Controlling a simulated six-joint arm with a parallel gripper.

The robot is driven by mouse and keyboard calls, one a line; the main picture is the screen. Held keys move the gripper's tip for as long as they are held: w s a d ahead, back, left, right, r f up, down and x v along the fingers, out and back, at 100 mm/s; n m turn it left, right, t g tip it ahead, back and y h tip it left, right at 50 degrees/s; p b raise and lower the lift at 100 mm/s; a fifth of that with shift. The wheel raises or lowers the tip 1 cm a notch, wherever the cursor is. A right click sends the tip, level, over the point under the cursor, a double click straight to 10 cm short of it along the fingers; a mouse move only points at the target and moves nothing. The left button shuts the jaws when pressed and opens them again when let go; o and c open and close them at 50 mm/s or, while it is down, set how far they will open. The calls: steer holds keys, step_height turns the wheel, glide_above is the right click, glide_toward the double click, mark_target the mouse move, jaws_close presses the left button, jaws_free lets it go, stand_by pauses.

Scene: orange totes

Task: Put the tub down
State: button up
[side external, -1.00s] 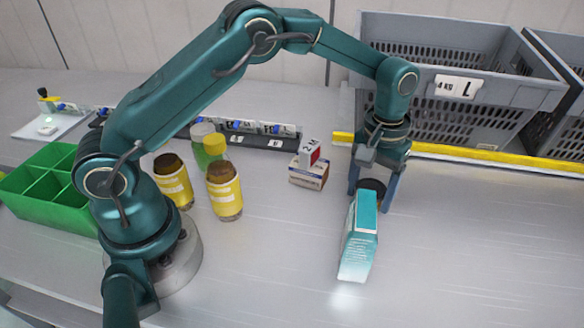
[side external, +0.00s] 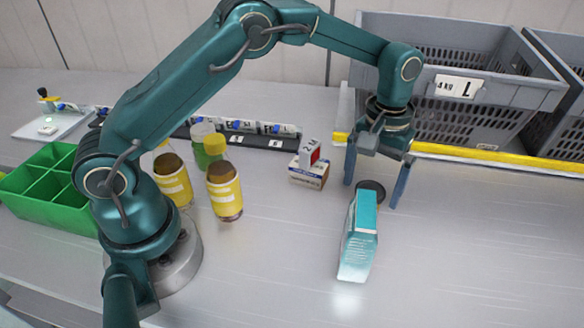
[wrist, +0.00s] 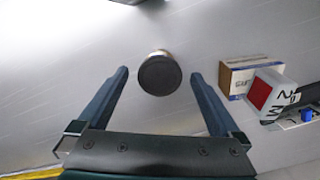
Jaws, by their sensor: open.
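The tub (wrist: 160,76) has a round dark lid and a pale rim below it in the wrist view. In the side view the tub (side external: 372,187) stands on the grey table, its lower part hidden behind a teal carton. My gripper (side external: 371,195) is open above and around the tub, pointing down. In the wrist view the fingers of my gripper (wrist: 159,73) are spread wide, with a clear gap on both sides of the tub.
The teal carton (side external: 357,245) stands close in front of the tub. Small boxes (side external: 309,173) lie to its left. Yellow-labelled jars (side external: 224,193) and a green divided tray (side external: 45,190) are further left. A grey crate (side external: 540,93) stands behind. The table's right side is clear.

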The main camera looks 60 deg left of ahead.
step_height(320, 180, up, 10)
stand_by(0.4)
steer(key=shift+f, duration=0.1)
step_height(320, 180, down, 12)
steer(key=shift+f, duration=0.25)
steer(key=shift+r, duration=0.2)
stand_by(0.6)
